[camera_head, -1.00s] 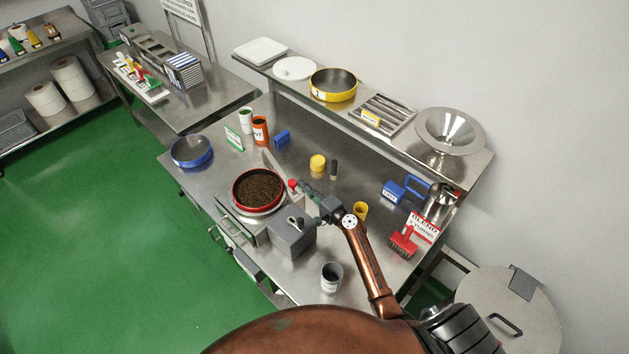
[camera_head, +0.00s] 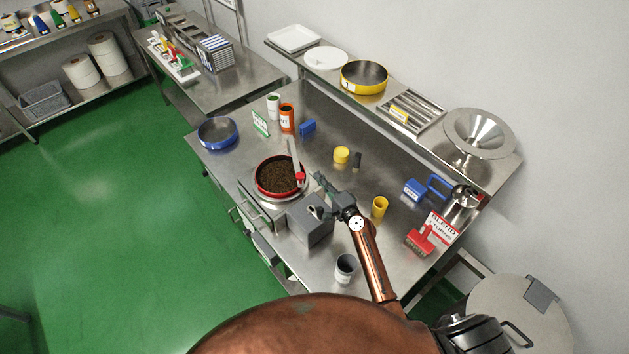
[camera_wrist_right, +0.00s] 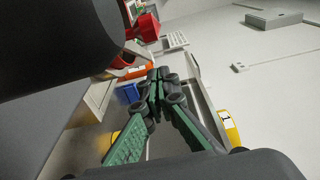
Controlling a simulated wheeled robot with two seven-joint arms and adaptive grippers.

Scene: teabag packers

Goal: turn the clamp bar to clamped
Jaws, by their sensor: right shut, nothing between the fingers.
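A round red-rimmed sieve (camera_head: 259,187) filled with dark brown tea sits on a steel machine on the bench. The pale clamp bar (camera_head: 293,155) reaches from behind the sieve toward me, and its red knob (camera_head: 300,177) appears over the sieve's right part. Whether the bar presses on the rim I cannot tell. My right gripper (camera_head: 318,178) is shut and empty, just right of the knob and apart from it. In the right wrist view its fingertips (camera_wrist_right: 158,76) are together, and the red knob (camera_wrist_right: 146,27) shows above them, partly hidden by a dark shape. My left gripper is out of view.
A grey box with a lever (camera_head: 309,222) stands in front of the sieve. A yellow cup (camera_head: 380,207), a grey cup (camera_head: 345,268) and a yellow-topped item (camera_head: 341,155) stand around my right arm. A raised shelf (camera_head: 506,170) runs along the back.

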